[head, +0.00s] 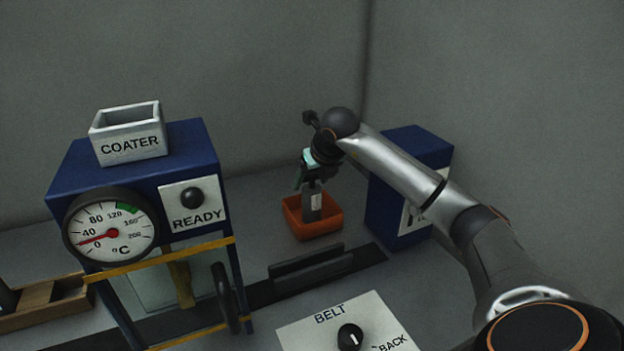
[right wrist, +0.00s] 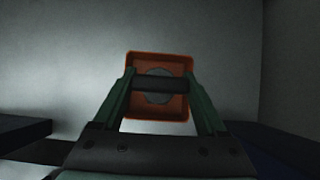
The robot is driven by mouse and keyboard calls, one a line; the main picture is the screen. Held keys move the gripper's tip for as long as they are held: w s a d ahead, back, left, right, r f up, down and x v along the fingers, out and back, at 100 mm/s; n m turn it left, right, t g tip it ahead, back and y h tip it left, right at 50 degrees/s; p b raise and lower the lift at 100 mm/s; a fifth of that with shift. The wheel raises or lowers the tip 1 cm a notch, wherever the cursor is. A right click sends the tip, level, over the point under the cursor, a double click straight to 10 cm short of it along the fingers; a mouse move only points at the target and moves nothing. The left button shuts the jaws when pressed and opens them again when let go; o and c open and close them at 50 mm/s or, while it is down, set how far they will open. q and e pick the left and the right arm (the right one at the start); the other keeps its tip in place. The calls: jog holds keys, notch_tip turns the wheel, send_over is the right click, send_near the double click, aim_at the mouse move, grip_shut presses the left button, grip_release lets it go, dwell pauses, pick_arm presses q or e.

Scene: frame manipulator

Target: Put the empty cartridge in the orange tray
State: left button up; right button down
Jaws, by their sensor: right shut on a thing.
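The orange tray (head: 323,228) stands on the table in front of the back wall. My right gripper (head: 309,184) is over it and shut on a grey cartridge with a white label (head: 317,202). The cartridge hangs about upright, its lower end overlapping the tray; I cannot tell whether it touches the tray floor. In the right wrist view the two green fingers of the gripper (right wrist: 161,86) close on the dark cartridge end (right wrist: 160,84). The tray rim (right wrist: 160,54) frames it, with a round grey patch inside. My left gripper is not in view.
A blue cabinet (head: 415,140) stands right of the tray, partly behind my right arm. The blue coater (head: 185,145) with its gauge (head: 110,230) stands left. A dark belt with a low rail (head: 312,262) and a belt control panel (head: 300,338) lie in front. A wooden rack (head: 40,305) is far left.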

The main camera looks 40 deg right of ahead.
grip_release()
jog(key=shift+s+r, duration=0.1)
jog(key=shift+r, duration=0.25)
jog(key=v, duration=1.1)
jog(key=shift+r, duration=0.25)
jog(key=shift+s+a, duration=0.1)
